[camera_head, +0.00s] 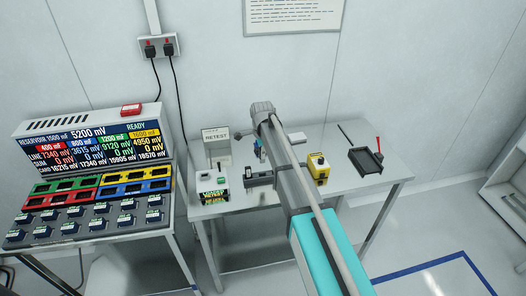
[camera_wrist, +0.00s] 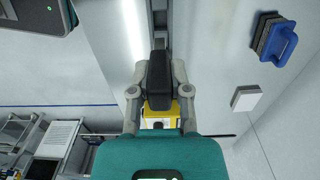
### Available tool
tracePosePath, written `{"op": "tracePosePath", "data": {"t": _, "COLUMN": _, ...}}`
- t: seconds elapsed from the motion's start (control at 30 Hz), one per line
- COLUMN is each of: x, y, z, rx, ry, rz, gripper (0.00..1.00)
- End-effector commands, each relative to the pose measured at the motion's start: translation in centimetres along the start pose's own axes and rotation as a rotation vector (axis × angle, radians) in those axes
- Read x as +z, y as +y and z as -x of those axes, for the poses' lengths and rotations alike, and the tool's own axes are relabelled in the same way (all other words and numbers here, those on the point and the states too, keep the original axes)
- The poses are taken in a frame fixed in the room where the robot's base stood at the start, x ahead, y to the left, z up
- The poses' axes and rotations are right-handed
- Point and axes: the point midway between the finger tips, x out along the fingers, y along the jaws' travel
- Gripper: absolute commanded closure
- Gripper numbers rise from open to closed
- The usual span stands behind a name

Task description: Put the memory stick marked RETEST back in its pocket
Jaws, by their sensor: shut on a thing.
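My gripper (camera_wrist: 159,74) is shut on a small black block (camera_wrist: 159,82) in the wrist view, one finger on each side. The block looks like the memory stick, but I see no marking on the side that faces me. In the head view my arm covers the gripper and the block. A dark grey fixture (camera_head: 258,180) lies on the table near my arm. I cannot make out a pocket for the stick.
A yellow box (camera_head: 319,168) stands right of my arm, with a black tray (camera_head: 367,160) farther right. A white device (camera_head: 211,180) stands left. The wrist view shows a blue-handled block (camera_wrist: 278,42) and a white box (camera_wrist: 246,98). A console (camera_head: 90,135) fills the left.

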Motion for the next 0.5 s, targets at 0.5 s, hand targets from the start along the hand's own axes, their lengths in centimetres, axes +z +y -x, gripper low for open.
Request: {"op": "tracePosePath", "data": {"t": 0.5, "x": -0.01, "y": 0.0, "z": -0.83, "rx": -0.003, "ry": 0.0, "rz": 0.0, "gripper": 1.0}}
